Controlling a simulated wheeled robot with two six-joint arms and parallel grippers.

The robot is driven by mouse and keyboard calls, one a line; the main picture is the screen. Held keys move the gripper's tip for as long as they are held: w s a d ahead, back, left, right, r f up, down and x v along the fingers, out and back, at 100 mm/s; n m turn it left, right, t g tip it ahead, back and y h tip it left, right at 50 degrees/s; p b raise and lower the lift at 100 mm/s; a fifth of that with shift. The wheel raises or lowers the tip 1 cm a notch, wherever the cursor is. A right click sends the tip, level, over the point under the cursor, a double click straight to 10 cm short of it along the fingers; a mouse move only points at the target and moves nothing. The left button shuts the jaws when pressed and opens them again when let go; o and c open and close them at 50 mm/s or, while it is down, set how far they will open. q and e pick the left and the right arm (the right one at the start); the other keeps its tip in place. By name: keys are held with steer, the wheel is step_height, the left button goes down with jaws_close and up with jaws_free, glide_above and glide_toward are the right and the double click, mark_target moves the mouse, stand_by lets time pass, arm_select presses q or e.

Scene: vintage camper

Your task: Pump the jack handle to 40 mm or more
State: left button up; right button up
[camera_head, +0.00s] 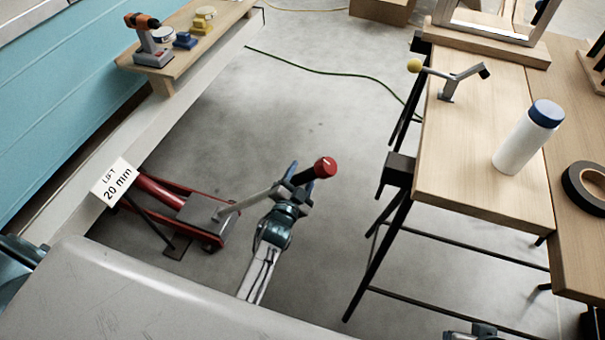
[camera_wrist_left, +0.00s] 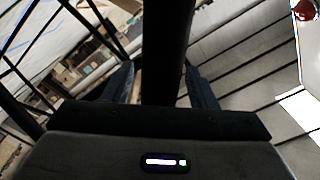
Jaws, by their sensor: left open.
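The red jack (camera_head: 213,240) stands on the floor beside the trailer. Its grey handle (camera_head: 243,202) slopes up to the right and ends in a red knob (camera_head: 325,167). My left gripper (camera_head: 292,186) is open around the dark upper part of the handle, just below the knob. In the left wrist view the dark handle (camera_wrist_left: 166,50) runs between the two spread fingers, with a gap visible on at least one side. A white sign (camera_head: 114,183) above the jack reads "LIFT 20 mm".
A wooden workbench (camera_head: 480,160) at right carries a yellow-knobbed lever (camera_head: 455,80), a white bottle (camera_head: 528,138) and black tape (camera_head: 587,188). A shelf (camera_head: 190,60) at upper left holds a drill (camera_head: 150,42). A green cable (camera_head: 330,72) lies on clear floor.

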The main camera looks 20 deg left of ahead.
arm_select(q)
steer(key=shift+w, duration=0.5)
steer(key=shift+c, duration=0.2)
jaws_close()
steer(key=shift+r, duration=0.1)
